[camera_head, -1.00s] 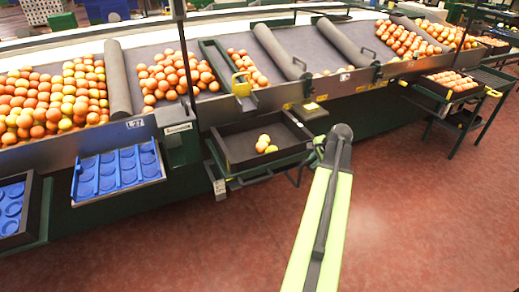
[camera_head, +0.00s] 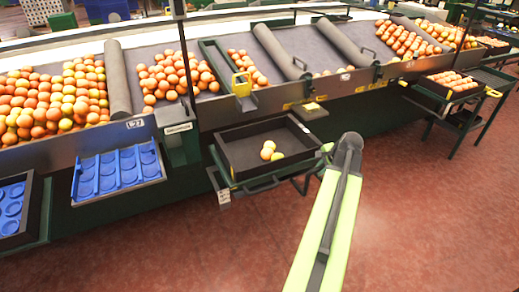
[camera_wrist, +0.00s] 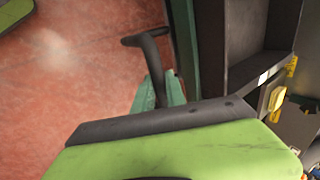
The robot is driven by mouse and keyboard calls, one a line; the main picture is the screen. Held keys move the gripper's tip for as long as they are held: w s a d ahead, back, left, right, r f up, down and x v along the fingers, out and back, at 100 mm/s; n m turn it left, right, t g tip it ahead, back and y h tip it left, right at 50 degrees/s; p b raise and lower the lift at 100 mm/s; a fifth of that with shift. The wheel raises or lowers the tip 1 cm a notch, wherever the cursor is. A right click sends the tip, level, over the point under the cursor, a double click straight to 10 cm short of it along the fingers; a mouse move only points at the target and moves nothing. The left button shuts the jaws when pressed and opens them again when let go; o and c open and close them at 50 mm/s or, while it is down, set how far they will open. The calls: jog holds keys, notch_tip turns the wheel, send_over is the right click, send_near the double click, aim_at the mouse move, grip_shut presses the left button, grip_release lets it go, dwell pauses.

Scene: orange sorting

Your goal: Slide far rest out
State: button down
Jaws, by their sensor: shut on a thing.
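The rest (camera_head: 289,173), a dark green pull-out support under the chute, carries a black crate (camera_head: 240,176) with a few oranges (camera_head: 270,150) in it. My gripper (camera_head: 325,152) is at the right front corner of the rest. It appears shut on the rest's handle, but my arm hides part of the grip in the head view. In the wrist view a dark bent handle (camera_wrist: 153,62) rises from between the green fingers (camera_wrist: 160,97). The black crate wall (camera_wrist: 232,45) stands to their right.
A blue cup tray (camera_head: 118,174) sits left of the crate, and another blue-lined crate (camera_head: 12,208) is farther left. The sorting bench with orange heaps (camera_head: 175,80) runs behind. A crate stand (camera_head: 455,88) is at the far right. Red floor (camera_head: 430,220) in front is clear.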

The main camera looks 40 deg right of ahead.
jog(key=shift+s+a, duration=0.25)
jog(key=shift+s, duration=0.5)
jog(key=shift+s+a, duration=0.2)
jog(key=shift+s, duration=0.55)
jog(key=shift+s+a, duration=0.25)
jog(key=shift+s, duration=0.5)
jog(key=c, duration=1)
grip_release()
jog(key=shift+r, duration=0.1)
notch_tip(320, 180, up, 7)
jog(key=p, duration=0.7)
